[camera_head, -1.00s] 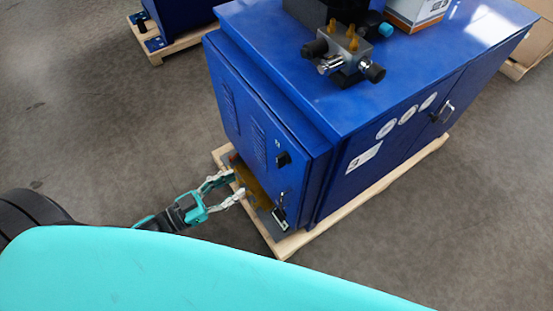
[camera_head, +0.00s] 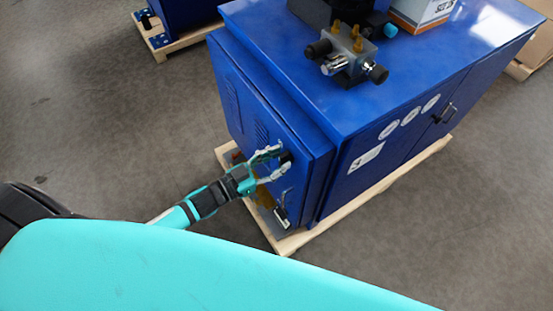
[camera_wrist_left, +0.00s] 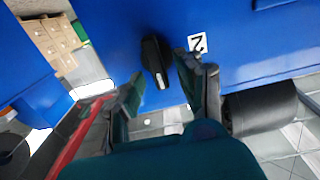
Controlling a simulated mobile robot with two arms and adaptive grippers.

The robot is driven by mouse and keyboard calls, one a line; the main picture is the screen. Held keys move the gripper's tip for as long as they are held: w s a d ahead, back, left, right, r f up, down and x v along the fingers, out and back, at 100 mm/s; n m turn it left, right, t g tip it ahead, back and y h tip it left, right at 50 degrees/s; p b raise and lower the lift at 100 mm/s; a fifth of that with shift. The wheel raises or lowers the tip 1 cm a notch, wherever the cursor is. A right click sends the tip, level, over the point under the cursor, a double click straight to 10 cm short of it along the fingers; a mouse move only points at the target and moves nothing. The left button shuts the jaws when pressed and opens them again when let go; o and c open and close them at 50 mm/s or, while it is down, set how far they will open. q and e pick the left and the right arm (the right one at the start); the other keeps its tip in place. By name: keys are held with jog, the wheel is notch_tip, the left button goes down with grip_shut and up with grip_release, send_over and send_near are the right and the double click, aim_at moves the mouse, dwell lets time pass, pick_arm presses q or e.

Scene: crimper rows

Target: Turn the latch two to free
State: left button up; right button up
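The black latch (camera_wrist_left: 155,58) is a knob on the blue cabinet door, with a white "2" label (camera_wrist_left: 197,43) beside it in the left wrist view. In the head view the latch (camera_head: 286,157) is partly hidden by my left gripper (camera_head: 283,163). My left gripper is open, and its two fingers (camera_wrist_left: 160,68) stand to either side of the latch in the left wrist view. I cannot tell whether they touch it. My right gripper is not in view.
The blue cabinet (camera_head: 330,100) stands on a wooden pallet (camera_head: 290,243). A second handle (camera_head: 281,213) sits lower on the same door. A metal valve block (camera_head: 349,55) and a box (camera_head: 418,12) are on top.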

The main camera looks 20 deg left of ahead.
pick_arm(q)
grip_shut()
